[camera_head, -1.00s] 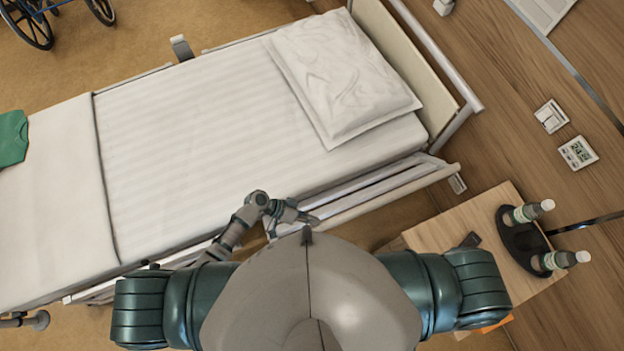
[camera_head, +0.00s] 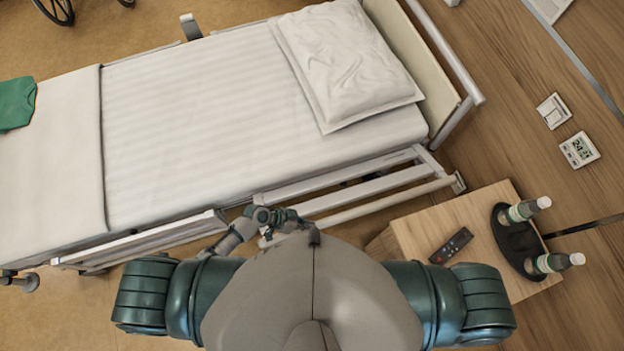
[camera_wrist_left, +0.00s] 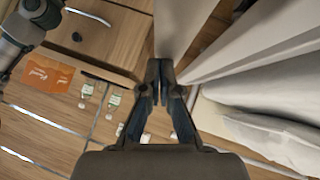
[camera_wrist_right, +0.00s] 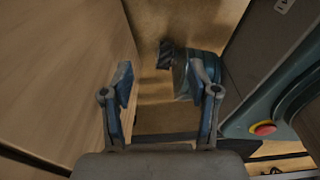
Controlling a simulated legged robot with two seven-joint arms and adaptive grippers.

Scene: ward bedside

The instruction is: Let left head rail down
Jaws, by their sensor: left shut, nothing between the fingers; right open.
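The left head rail (camera_head: 385,203) is a set of pale bars along the near side of the bed, beside the pillow end. Its bars sit below the mattress top, with a gap between them. My left gripper (camera_head: 290,222) is at the footward end of this rail, partly hidden by my own body. In the left wrist view the left gripper (camera_wrist_left: 160,75) is shut and empty, with pale bars close beyond its tips. I cannot tell whether it touches them. My right gripper (camera_wrist_right: 160,78) is open and empty, low beside a wooden cabinet side, out of the head view.
The bed (camera_head: 220,120) has a pillow (camera_head: 345,60) and green cloth (camera_head: 16,103). A second near-side rail (camera_head: 150,240) lies toward the foot. A bedside cabinet (camera_head: 415,225) at right carries a remote (camera_head: 451,246) and a dark tray (camera_head: 510,245) with bottles. Floor shows between cabinet and bed.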

